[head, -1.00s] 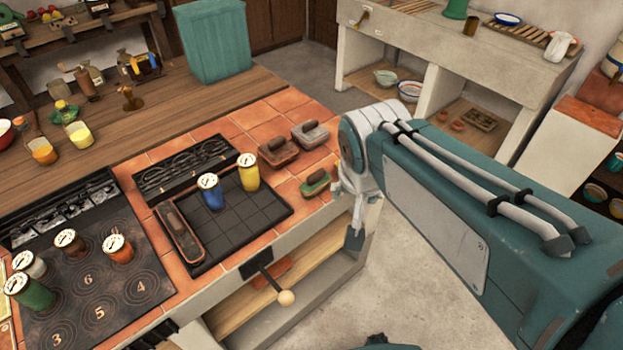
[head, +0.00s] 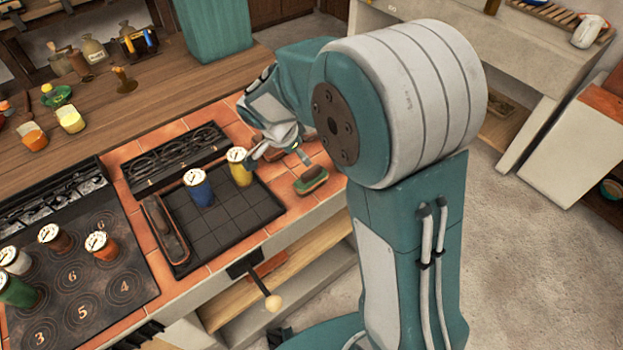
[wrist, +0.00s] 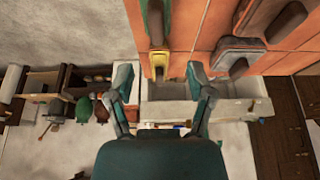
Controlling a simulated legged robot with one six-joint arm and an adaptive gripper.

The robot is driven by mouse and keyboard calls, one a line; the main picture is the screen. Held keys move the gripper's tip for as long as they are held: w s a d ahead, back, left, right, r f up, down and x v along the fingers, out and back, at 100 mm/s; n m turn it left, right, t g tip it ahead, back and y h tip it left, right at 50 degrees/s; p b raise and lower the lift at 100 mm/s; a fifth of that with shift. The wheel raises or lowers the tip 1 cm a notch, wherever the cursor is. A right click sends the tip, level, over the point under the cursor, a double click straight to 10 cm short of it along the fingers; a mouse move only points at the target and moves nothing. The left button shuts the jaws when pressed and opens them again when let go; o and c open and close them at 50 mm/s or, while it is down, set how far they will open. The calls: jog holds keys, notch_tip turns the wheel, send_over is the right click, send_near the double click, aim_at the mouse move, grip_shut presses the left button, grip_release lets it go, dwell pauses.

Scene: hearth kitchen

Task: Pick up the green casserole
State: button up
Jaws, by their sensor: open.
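The green casserole (head: 311,182) is a small low dish with a brown top, on the orange tiles near the counter's front edge, right of the black grid plate. In the wrist view, a green-edged shape with a brown bar (wrist: 155,22), which looks like this casserole, is cut off by the top edge. My gripper (head: 280,156) is open and empty, just up and left of the casserole in the head view. In the wrist view its fingers (wrist: 159,82) are spread wide, with the casserole beyond the tips. The height between them is hard to judge.
Two more casseroles, one reddish-brown (wrist: 272,15) and one grey (wrist: 236,62), sit close by, partly hidden by my gripper in the head view. A yellow canister (head: 240,170) and a blue canister (head: 198,190) stand on the black grid plate (head: 215,228). Open floor lies right.

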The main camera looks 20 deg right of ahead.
aim_at(310, 170)
jog(key=x, duration=0.3)
jog(key=shift+a+f, duration=0.25)
jog(key=shift+f, duration=0.2)
jog(key=x, duration=0.2)
jog(key=d+x, duration=0.1)
jog(key=x, duration=0.2)
jog(key=shift+s+f, duration=0.15)
jog(key=shift+f, duration=0.05)
jog(key=shift+a, duration=0.1)
jog(key=shift+c, duration=1.2)
grip_shut()
